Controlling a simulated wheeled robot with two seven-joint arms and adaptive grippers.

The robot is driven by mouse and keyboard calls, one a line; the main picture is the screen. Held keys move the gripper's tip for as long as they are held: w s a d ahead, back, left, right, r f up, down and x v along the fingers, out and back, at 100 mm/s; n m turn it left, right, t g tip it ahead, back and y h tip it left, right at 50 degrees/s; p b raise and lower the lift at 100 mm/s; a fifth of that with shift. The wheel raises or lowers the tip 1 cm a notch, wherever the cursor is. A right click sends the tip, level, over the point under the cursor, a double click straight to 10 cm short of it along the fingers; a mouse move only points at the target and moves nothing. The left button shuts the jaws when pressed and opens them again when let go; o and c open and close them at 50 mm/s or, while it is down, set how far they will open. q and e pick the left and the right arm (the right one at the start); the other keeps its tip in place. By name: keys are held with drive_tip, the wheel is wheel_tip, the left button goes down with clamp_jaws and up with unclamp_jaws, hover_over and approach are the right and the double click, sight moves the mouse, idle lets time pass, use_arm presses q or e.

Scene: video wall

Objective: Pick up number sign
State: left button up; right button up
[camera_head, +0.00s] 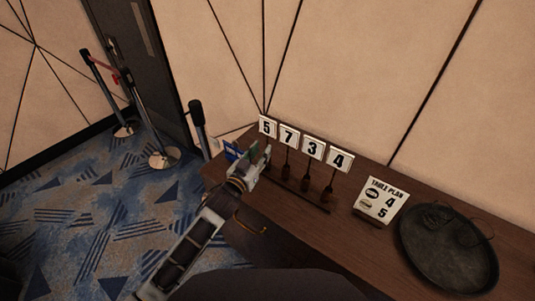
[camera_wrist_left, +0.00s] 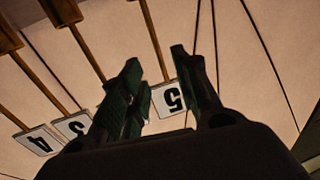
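Several white number signs on thin upright posts stand in a row in a dark rack (camera_head: 300,194) on a wooden table. From left to right they are the 5 sign (camera_head: 267,127), the 7 sign (camera_head: 289,135), the 3 sign (camera_head: 313,147) and the 4 sign (camera_head: 339,159). My left gripper (camera_head: 257,154) is beside the left end of the row, just below the 5 sign. In the left wrist view the gripper (camera_wrist_left: 156,57) is open, with the 5 sign (camera_wrist_left: 170,98) upside down in the gap; contact is unclear. The 7 sign is hidden there. My right gripper is out of view.
A table plan card (camera_head: 381,200) and a dark round tray (camera_head: 448,248) stand on the wooden table (camera_head: 335,262) to the right. A small blue item (camera_head: 232,151) is beside the gripper. Barrier posts (camera_head: 163,156) stand on the carpet at left. A panelled wall is close behind.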

use_arm(q)
drive_tip(key=shift+w+d, duration=0.2)
drive_tip(key=shift+w, duration=0.2)
drive_tip(key=shift+w, duration=0.1)
drive_tip(key=shift+p+x, duration=0.6)
drive_tip(key=shift+x, duration=1.9)
drive_tip(key=shift+a+r, duration=0.1)
clamp_jaws()
